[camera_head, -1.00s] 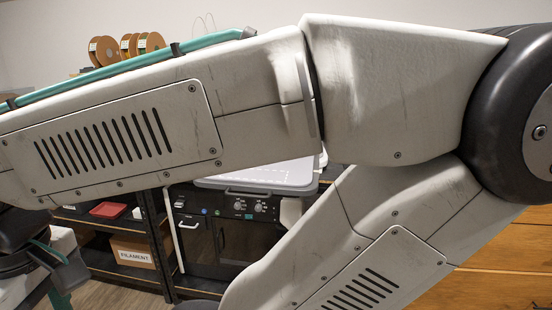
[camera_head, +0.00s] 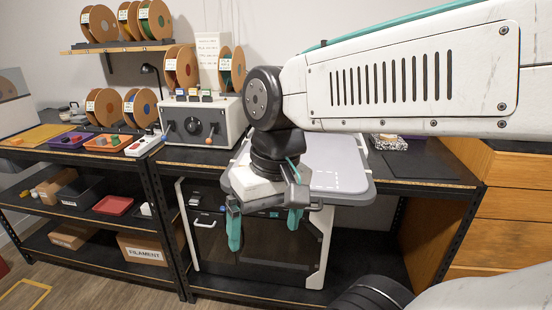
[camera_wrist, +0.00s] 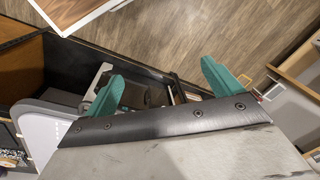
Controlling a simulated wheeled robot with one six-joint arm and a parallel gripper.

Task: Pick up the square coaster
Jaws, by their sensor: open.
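My gripper (camera_head: 264,226) is open and empty, its two teal fingers pointing down in front of the grey platform's front edge. In the wrist view my gripper (camera_wrist: 160,76) has its fingers well apart, with wood floor and a dark bench edge beyond. I cannot clearly make out a square coaster. A small speckled block or stack (camera_head: 388,142) lies on the bench right of the platform, partly under my arm; it may be the coaster, but I cannot tell. A speckled patch (camera_wrist: 8,161) also shows at the wrist view's lower left.
A grey platform (camera_head: 352,186) on a white-framed machine stands behind my gripper. A dark mat (camera_head: 425,167) lies at its right. Purple (camera_head: 70,141) and orange (camera_head: 106,143) trays and a control box (camera_head: 203,122) stand left. Wooden drawers (camera_head: 515,205) stand at far right.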

